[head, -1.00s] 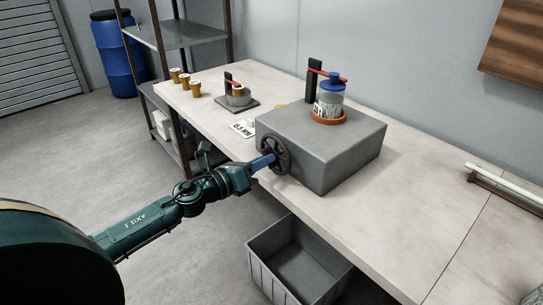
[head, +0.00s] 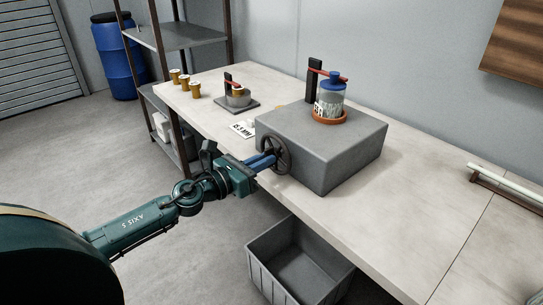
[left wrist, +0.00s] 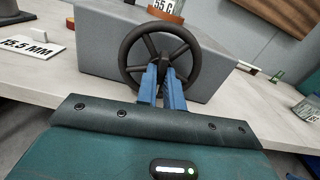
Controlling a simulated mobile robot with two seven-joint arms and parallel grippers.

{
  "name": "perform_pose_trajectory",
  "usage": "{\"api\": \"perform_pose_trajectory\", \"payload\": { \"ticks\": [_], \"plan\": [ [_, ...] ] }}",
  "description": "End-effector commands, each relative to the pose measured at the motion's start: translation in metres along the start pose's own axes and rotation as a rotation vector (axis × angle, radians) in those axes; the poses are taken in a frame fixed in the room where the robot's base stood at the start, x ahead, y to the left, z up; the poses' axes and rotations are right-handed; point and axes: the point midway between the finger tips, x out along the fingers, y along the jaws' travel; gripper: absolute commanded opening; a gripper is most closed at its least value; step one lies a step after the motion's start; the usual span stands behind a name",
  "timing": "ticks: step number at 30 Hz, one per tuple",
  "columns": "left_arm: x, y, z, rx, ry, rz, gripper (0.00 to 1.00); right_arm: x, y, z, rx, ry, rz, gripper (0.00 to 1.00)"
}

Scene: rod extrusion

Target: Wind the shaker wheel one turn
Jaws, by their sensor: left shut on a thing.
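The dark spoked shaker wheel (head: 283,153) stands upright on the left side of the grey shaker box (head: 340,150). It also shows face-on in the left wrist view (left wrist: 162,55). My left gripper (head: 273,158) is shut on the wheel; its blue fingers (left wrist: 163,74) meet around the hub or a lower spoke, and the fingertips hide the exact grip. A jar (head: 330,98) with a blue lid sits in an orange-brown ring on the box, with a red clamp arm across its top. My right gripper is not in view.
A grey bin (head: 262,272) stands below the bench edge. Several small amber jars (head: 195,90) and a small clamp stand (head: 236,103) are at the far end of the bench (head: 400,215). A pale rod (head: 507,184) lies in a rack at right.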

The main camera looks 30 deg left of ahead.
Motion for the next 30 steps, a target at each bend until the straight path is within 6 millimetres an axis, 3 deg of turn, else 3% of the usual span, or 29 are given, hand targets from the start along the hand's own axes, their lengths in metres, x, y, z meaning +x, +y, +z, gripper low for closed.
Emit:
{"api": "perform_pose_trajectory", "payload": {
  "ticks": [2, 9, 14, 20, 25, 29, 30],
  "plan": [
    [0.0001, -0.0001, -0.0006, 0.078, -0.001, -0.001, 0.00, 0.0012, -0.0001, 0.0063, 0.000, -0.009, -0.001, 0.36],
    [0.0001, -0.0002, -0.0001, 0.096, -0.001, -0.001, 0.00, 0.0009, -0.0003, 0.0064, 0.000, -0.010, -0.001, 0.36],
    [0.0000, -0.0003, -0.0005, 0.258, 0.000, -0.001, 0.00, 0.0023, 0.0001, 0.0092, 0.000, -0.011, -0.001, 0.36],
    [0.0000, -0.0004, -0.0002, 0.260, 0.000, -0.001, 0.00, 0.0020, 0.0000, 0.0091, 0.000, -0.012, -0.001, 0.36],
    [0.0000, -0.0002, -0.0003, 0.428, -0.001, 0.000, 0.00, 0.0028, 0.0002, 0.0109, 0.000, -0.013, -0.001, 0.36],
    [0.0000, -0.0003, -0.0001, 0.429, -0.001, 0.000, 0.00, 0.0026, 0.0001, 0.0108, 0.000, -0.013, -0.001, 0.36],
    [0.0000, -0.0002, -0.0001, 0.429, -0.001, 0.000, 0.10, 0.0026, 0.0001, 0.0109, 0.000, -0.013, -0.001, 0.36]
  ]
}}
